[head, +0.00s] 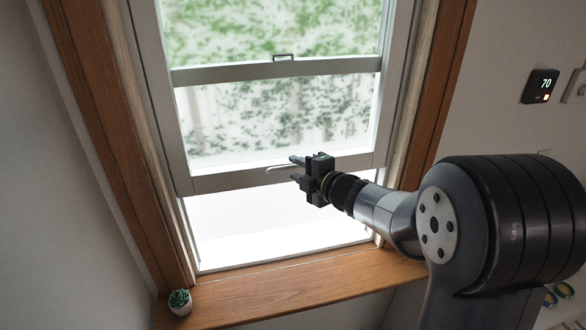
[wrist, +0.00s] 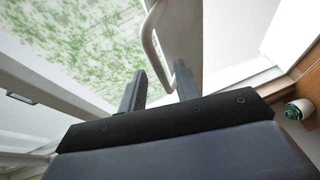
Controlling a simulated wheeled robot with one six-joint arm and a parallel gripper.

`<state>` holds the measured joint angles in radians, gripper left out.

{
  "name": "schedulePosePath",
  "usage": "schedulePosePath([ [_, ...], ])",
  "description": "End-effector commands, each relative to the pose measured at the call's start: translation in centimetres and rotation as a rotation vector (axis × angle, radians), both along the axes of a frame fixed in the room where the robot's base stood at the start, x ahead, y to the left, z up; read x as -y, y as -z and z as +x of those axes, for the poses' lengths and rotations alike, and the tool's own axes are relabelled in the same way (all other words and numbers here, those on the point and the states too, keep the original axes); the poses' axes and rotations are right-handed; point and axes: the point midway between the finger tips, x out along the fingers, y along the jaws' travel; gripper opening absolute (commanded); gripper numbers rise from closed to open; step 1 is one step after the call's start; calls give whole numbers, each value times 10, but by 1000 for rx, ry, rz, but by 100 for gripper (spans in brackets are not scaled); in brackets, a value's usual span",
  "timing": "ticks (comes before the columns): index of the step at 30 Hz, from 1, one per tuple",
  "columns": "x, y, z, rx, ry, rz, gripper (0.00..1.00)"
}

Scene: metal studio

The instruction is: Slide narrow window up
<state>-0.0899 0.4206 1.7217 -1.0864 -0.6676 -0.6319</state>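The narrow window's lower sash (head: 232,180) has a grey frame and stands partly raised, with a bright gap between its bottom rail and the sill. A thin pale handle (head: 280,167) is on that bottom rail. My gripper (head: 293,168) is at the handle's right end, its two fingers apart. In the wrist view the curved handle (wrist: 149,42) reaches down toward the space between the fingertips of my gripper (wrist: 160,80). The fingers do not appear closed on it. Whether either finger touches the handle cannot be told.
The upper sash has a small latch (head: 283,57) at its rail. A wooden sill (head: 290,288) runs below, with a small potted succulent (head: 180,301) at its left end. A thermostat (head: 540,86) is on the right wall. The gap under the sash looks clear.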

Motion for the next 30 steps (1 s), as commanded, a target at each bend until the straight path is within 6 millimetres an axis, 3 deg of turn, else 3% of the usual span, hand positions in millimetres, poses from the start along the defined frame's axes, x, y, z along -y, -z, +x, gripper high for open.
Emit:
schedulePosePath([
  [6,27,-8,-32,4,4,0,31],
  [13,46,-13,-56,2,2,-1,31],
  [30,49,-15,-61,0,-1,0,31],
])
